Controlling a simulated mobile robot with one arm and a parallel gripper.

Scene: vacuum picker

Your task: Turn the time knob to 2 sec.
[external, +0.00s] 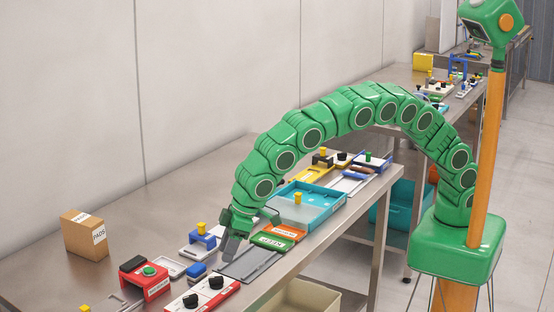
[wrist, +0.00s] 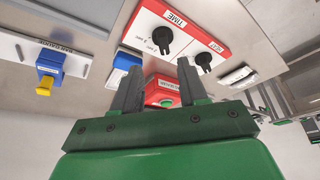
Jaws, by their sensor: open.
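The time knob (wrist: 162,38) is a black knob on a red and white panel (wrist: 205,38), beside the printed word TIME, in the wrist view. In the external view the panel (external: 180,306) lies at the bottom of the picture, and the time knob (external: 216,282) seems to be its right one. The knob's pointer setting is too small to read. My gripper (wrist: 160,68) is open and empty, its fingers apart from the knob. In the external view my gripper (external: 238,243) hangs beyond the panel, over a grey rail plate.
A second black knob (wrist: 203,60) sits on the same panel. A red box with a green button (external: 148,278) and a blue clamp with a yellow top (external: 201,239) stand nearby. A teal tray (external: 325,207) and a cardboard box (external: 85,236) are on the metal bench.

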